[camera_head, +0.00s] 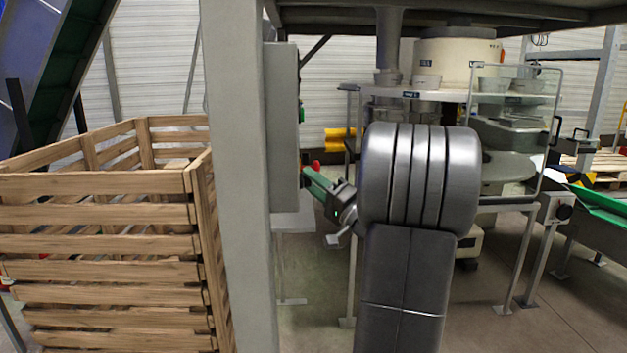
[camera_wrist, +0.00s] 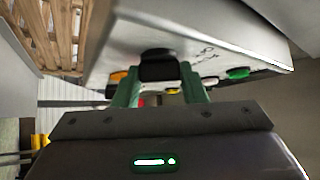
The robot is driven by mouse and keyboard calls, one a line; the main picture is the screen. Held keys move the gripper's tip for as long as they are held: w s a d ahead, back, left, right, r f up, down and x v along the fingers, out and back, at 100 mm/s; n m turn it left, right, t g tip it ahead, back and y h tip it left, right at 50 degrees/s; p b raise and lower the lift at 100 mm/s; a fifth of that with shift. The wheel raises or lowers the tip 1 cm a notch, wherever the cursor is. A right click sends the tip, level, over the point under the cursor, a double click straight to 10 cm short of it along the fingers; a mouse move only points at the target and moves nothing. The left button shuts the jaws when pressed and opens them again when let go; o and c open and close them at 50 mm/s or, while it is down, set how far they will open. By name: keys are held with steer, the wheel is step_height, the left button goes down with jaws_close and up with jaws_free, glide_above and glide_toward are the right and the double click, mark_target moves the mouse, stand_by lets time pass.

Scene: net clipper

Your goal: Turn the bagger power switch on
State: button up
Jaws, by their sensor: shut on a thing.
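A grey control box (camera_head: 284,125) is fixed to the right side of the grey post, seen edge-on in the head view. The wrist view shows its pale front panel (camera_wrist: 205,40) at a tilt, with a black switch knob (camera_wrist: 158,66) near its edge. My gripper (camera_head: 308,174) reaches the lower front of the box from the right. In the wrist view its green fingers (camera_wrist: 160,82) stand on either side of the black knob, shut on it. The knob's setting and the panel's lettering cannot be read.
An orange button (camera_wrist: 118,76) and a green button (camera_wrist: 238,73) lie near the fingers. The post (camera_head: 238,180) stands left of the box, with a wooden crate (camera_head: 105,215) beyond. Round bagging machinery (camera_head: 455,60) stands behind my arm.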

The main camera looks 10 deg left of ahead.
steer(key=m+g+h+p, duration=0.1)
steer(key=m+h+p, duration=0.2)
steer(key=p, duration=0.5)
steer(key=m+g+h+p, duration=0.2)
steer(key=m+h+p, duration=0.1)
steer(key=p, duration=0.5)
steer(key=r+m+g+h+p, duration=0.1)
steer(key=m+g+h+p, duration=0.1)
steer(key=m+p, duration=0.3)
steer(key=shift+h+p, duration=0.8)
steer(key=shift+p, duration=0.75)
steer(key=shift+f+m, duration=0.1)
steer(key=shift+m, duration=0.2)
steer(key=o, duration=1)
